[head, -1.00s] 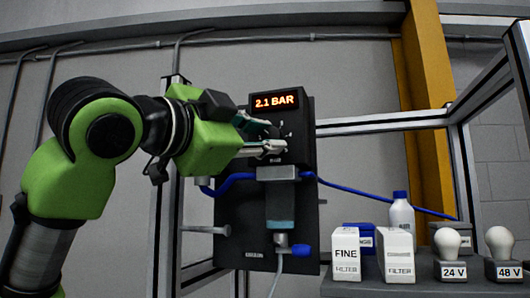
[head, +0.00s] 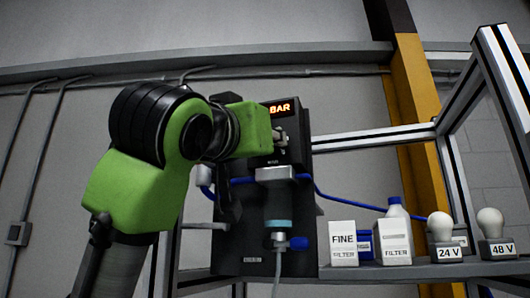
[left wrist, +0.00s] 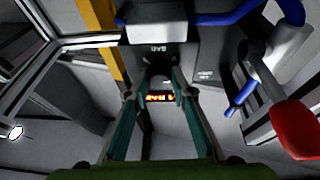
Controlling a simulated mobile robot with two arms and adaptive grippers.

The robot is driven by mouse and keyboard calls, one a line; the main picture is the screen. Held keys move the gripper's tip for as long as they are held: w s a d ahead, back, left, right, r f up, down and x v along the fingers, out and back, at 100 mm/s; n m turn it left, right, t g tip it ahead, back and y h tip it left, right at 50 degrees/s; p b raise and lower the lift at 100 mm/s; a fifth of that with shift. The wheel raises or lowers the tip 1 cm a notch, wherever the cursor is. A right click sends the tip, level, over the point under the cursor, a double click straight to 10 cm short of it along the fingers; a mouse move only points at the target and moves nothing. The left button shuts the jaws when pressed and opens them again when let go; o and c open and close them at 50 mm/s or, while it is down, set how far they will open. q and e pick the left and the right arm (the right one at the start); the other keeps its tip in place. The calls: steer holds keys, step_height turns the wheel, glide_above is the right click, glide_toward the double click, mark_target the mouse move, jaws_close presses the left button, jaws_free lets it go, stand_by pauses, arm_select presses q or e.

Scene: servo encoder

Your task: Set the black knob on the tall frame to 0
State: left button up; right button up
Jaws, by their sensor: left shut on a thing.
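The black panel (head: 240,262) is mounted on the tall frame. Its lit display (head: 281,107) shows "BAR"; my arm hides the digits. My left gripper (head: 281,138) is at the knob's place just below the display, seen from the side. In the left wrist view the fingers (left wrist: 161,80) come together around the black knob (left wrist: 160,72), shut on it, with the display (left wrist: 160,97) close by. The knob is mostly hidden, and its pointer and scale cannot be read. My right gripper is not in view.
A filter unit (head: 278,205) with a blue hose (head: 330,187) sits below the knob. A shelf (head: 400,272) at the right holds a FINE filter box (head: 343,243), another filter box (head: 394,240), a bottle (head: 397,210) and bulbs marked 24 V (head: 440,228) and 48 V (head: 490,225).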

arm_select(q)
steer(key=shift+d+f+n+t+y+b, duration=0.15)
steer(key=shift+n+y, duration=0.5)
steer(key=shift+n, duration=0.85)
steer(key=shift+d+r+n+t+y+b, duration=0.15)
steer(key=shift+n+y, duration=0.55)
steer(key=shift+n, duration=0.8)
steer(key=shift+d+f+n+y+b, duration=0.2)
steer(key=shift+n+y, duration=0.45)
steer(key=shift+n, duration=0.85)
steer(key=shift+a+r+n, duration=0.1)
steer(key=shift+a+n, duration=0.05)
steer(key=shift+n, duration=0.15)
steer(key=o, duration=1.1)
steer(key=shift+s, duration=0.1)
steer(key=shift+a, duration=0.1)
steer(key=shift+s+r, duration=0.1)
